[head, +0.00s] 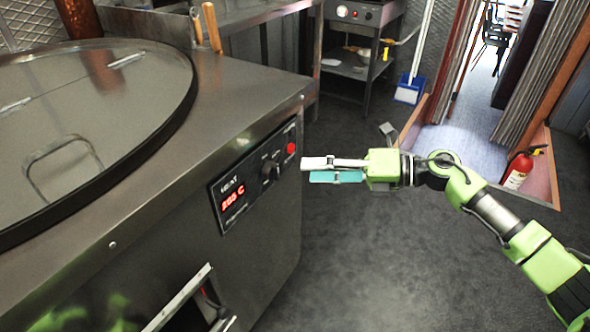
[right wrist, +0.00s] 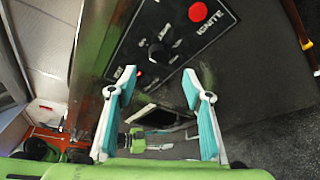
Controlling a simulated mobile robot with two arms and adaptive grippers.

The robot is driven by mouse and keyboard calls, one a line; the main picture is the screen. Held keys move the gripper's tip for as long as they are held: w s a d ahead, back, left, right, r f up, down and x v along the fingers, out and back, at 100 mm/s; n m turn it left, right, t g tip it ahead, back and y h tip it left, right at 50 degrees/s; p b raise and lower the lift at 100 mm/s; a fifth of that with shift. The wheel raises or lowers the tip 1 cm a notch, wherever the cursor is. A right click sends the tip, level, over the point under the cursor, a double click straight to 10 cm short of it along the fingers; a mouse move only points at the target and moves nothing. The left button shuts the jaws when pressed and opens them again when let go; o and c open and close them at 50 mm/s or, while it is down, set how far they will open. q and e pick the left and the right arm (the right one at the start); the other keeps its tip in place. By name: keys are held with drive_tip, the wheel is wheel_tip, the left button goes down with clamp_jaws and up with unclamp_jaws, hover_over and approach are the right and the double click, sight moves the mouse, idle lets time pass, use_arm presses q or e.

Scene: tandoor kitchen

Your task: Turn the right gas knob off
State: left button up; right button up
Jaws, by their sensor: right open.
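A black knob (head: 270,170) sits on a dark control panel (head: 232,210) on the front of the steel tandoor counter. The panel has a "HEAT" label, a red lit display reading about 205 C and a red button (head: 291,148). In the right wrist view the knob (right wrist: 159,54) lies ahead between the fingers, and the red button (right wrist: 198,12) is marked "IGNITE". My right gripper (head: 306,170) is open and empty, just right of the panel and apart from the knob. Its two teal-padded fingers (right wrist: 158,80) spread wide in the wrist view. My left gripper is out of view.
The steel counter (head: 240,85) with a large round lid (head: 95,110) fills the left. An open hatch (head: 195,300) is low on its front. A fire extinguisher (head: 518,170) stands by the doorway at right. A blue dustpan (head: 409,90) is at the back. The dark floor between is clear.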

drive_tip(key=shift+v, duration=1.65)
